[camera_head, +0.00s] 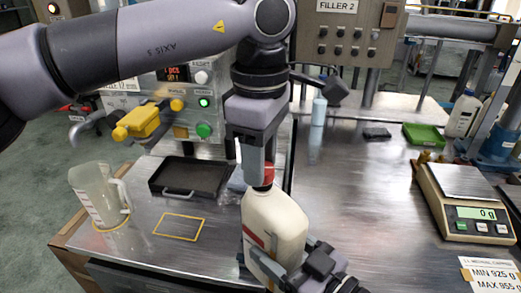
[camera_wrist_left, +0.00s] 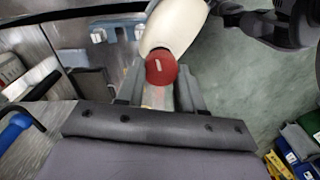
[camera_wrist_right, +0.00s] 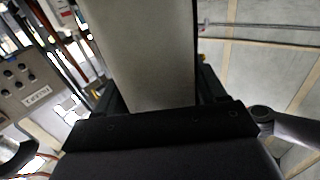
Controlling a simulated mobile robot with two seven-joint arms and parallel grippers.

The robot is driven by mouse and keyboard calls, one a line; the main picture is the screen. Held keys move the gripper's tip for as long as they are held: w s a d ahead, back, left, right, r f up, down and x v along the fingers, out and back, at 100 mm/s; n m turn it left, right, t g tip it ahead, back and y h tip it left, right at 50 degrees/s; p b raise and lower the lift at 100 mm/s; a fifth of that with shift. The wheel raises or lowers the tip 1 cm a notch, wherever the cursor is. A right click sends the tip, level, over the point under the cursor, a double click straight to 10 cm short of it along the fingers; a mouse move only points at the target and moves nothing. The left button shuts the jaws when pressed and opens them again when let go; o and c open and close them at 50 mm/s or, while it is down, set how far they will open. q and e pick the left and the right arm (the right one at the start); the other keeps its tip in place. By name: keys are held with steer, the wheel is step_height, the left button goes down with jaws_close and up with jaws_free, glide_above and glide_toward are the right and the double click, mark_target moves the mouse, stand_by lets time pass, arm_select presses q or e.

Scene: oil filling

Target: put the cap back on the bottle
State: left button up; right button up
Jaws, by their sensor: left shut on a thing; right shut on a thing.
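The bottle (camera_head: 277,222) is cream-white and stands a little tilted at the front of the metal table. My right gripper (camera_head: 305,272) is shut on its lower body. In the right wrist view the bottle (camera_wrist_right: 143,55) fills the space between the fingers. The red cap (camera_head: 262,174) is at the top of the bottle, and my left gripper (camera_head: 258,160) is shut on it from above. In the left wrist view the cap (camera_wrist_left: 161,68) sits between the fingertips, in line with the bottle (camera_wrist_left: 172,27). Whether its thread is engaged is hidden.
A clear measuring jug (camera_head: 97,197) stands at the left, beside a yellow outlined square (camera_head: 180,226). A black tray (camera_head: 188,178) lies behind. A scale (camera_head: 462,205) and a green tray (camera_head: 423,136) are at the right. The table between bottle and scale is clear.

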arm_select(q)
steer(key=shift+f, duration=0.6)
stand_by(0.5)
steer(key=m, duration=0.6)
steer(key=shift+d, duration=0.1)
steer(key=m, duration=1.4)
steer(key=shift+d, duration=0.1)
steer(key=m, duration=0.6)
steer(key=shift+w, duration=0.1)
steer(key=o, duration=1)
